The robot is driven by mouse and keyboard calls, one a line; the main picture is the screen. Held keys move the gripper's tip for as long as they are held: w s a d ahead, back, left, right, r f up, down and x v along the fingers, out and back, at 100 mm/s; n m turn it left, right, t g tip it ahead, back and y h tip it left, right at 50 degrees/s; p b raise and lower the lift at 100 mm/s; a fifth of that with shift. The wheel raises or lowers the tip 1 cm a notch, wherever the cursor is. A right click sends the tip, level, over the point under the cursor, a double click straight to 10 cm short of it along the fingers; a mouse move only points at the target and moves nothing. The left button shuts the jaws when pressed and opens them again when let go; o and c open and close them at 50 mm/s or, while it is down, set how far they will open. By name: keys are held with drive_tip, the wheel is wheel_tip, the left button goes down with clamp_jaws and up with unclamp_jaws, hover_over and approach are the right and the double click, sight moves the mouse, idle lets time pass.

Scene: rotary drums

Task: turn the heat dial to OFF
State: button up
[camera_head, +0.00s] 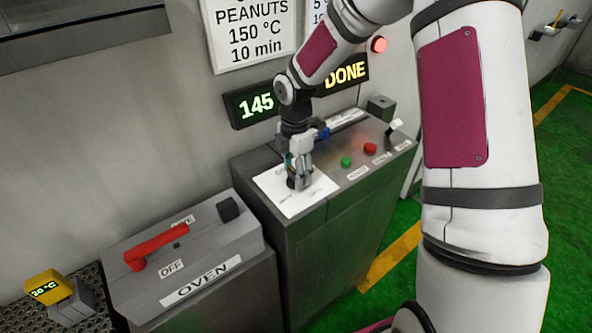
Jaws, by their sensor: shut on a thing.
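The heat dial (297,185) is a small dark knob on a white plate (312,203) on top of the metal console (340,235). My gripper (299,176) points down over the plate and is shut on the dial. The fingers cover most of the dial, so I cannot tell which way its pointer faces. The marks on the plate are too small to read. A display (255,106) behind the console reads 145, and another display (345,74) reads DONE.
A green button (346,161), a red button (370,148) and a white-tipped switch (394,127) sit right of the plate. Left stands a grey OVEN box (208,253) with a red lever (158,246). A yellow meter (45,287) lies farther left. A sign hangs on the wall behind.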

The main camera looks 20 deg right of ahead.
sight(295, 173)
drive_tip(key=shift+n, duration=0.4)
drive_tip(key=o, duration=1.2)
drive_tip(key=shift+c, duration=0.2)
wheel_tip(295, 173, up, 12)
